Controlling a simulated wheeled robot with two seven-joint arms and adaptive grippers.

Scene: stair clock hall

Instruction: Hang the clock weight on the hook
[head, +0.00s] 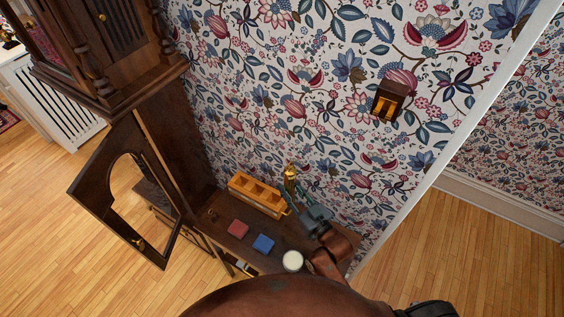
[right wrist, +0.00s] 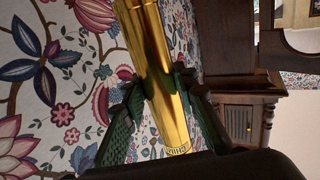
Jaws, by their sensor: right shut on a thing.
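The brass clock weight (head: 290,178) is a shiny golden cylinder. My right gripper (head: 297,191) is shut on it and holds it above the back of the side table, close to the papered wall. In the right wrist view the green fingers (right wrist: 160,88) close around the middle of the weight (right wrist: 142,35), which is slightly tilted in that picture. The tall dark clock (head: 115,75) stands at the left, with its arched-window door (head: 98,172) swung open. I cannot make out the hook in either view. My left gripper is not in view.
The side table (head: 216,232) carries an orange compartment tray (head: 258,194), a red block (head: 238,229), a blue block (head: 263,243) and a white round item (head: 292,261). A wooden wall box (head: 390,98) hangs right. A white trim edge (head: 450,150) ends the wall.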

